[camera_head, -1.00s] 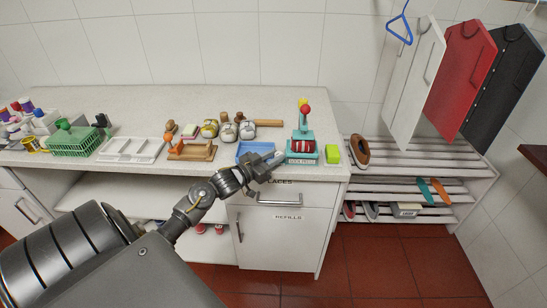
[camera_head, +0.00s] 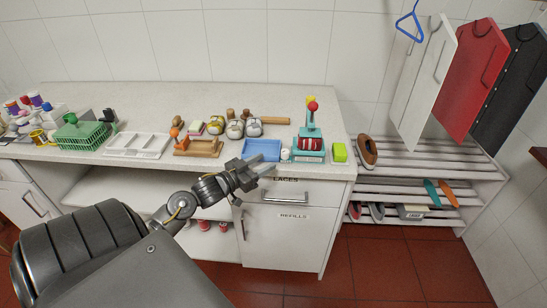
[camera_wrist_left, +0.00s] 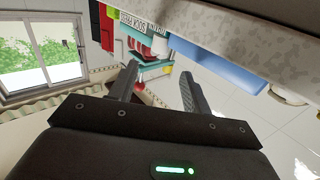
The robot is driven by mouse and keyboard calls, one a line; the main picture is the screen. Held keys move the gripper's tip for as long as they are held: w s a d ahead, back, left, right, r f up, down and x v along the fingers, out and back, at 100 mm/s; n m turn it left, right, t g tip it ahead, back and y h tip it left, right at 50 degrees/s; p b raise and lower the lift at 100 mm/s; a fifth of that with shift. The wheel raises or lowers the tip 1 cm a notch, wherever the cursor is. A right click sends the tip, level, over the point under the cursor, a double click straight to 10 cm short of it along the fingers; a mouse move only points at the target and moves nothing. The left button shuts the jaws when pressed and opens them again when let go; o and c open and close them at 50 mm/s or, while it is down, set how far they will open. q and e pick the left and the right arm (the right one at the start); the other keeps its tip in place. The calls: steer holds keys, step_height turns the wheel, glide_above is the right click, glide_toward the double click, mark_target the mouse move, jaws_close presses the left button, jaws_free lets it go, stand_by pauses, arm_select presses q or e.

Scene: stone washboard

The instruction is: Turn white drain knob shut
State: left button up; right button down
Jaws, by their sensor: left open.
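A small round white knob (camera_head: 285,154) shows at the counter's front edge, between the blue tray (camera_head: 262,148) and the teal press (camera_head: 309,146). Its turned position is too small to read. My left gripper (camera_head: 268,164) is just left of the knob and a little lower in the picture, in front of the blue tray. It is apart from the knob. In the left wrist view its two fingers (camera_wrist_left: 158,72) stand apart with nothing between them. A white part (camera_wrist_left: 159,46) beyond the fingers may be the knob; I cannot tell. My right gripper is not in view.
A wooden stand (camera_head: 198,147) and a white sectioned tray (camera_head: 138,145) are to the left. Below are drawers with a metal handle (camera_head: 286,198). A slatted shoe rack (camera_head: 425,173) stands at the right.

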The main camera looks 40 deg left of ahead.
arm_select(q)
steer(key=shift+s+a, duration=0.2)
steer(key=shift+s, duration=1.45)
